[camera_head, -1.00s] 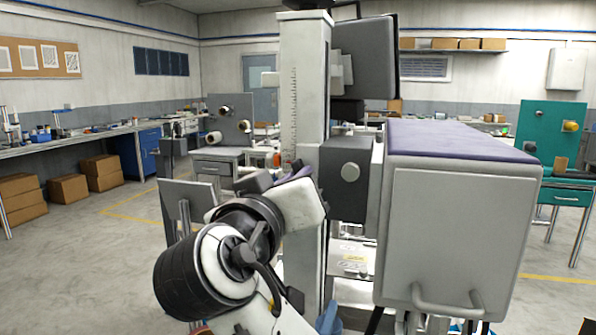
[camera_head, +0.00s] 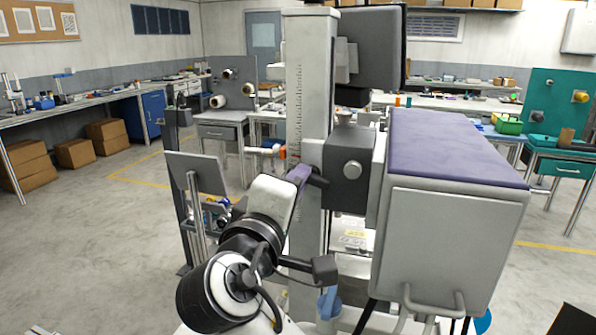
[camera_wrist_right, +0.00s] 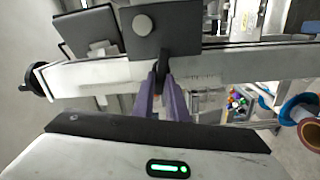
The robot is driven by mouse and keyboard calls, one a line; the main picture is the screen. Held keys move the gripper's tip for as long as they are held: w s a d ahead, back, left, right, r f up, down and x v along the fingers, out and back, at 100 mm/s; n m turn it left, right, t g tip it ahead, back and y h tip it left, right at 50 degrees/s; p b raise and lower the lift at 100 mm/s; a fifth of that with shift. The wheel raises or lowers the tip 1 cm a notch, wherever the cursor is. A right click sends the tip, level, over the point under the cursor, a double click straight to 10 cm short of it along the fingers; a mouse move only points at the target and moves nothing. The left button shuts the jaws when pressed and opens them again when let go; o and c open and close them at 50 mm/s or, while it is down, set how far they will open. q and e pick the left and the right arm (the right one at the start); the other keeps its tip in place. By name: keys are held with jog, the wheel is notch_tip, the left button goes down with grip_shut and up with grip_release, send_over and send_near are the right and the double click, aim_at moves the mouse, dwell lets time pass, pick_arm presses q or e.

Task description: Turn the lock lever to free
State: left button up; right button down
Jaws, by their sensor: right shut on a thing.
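The lock lever (camera_head: 318,181) is a short dark bar beside the grey carriage block (camera_head: 350,168) on the white column with a scale (camera_head: 308,110). My right gripper (camera_head: 302,174) reaches it from the lower left, its purple fingers at the lever and hiding part of it. In the right wrist view the lever (camera_wrist_right: 164,64) points down from below the round knob (camera_wrist_right: 142,25) of the block. The two purple fingers (camera_wrist_right: 163,92) are shut on its lower end. My left gripper does not show.
A large grey box with a purple top (camera_head: 455,150) stands right of the column, close to the carriage. A grey panel on a post (camera_head: 195,172) stands to the left. Benches line the back and left walls. Open floor lies at the left.

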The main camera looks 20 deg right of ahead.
jog(key=shift+f+n, duration=0.15)
jog(key=shift+n, duration=1.15)
jog(key=c, duration=1.8)
grip_release()
jog(key=shift+o, duration=0.2)
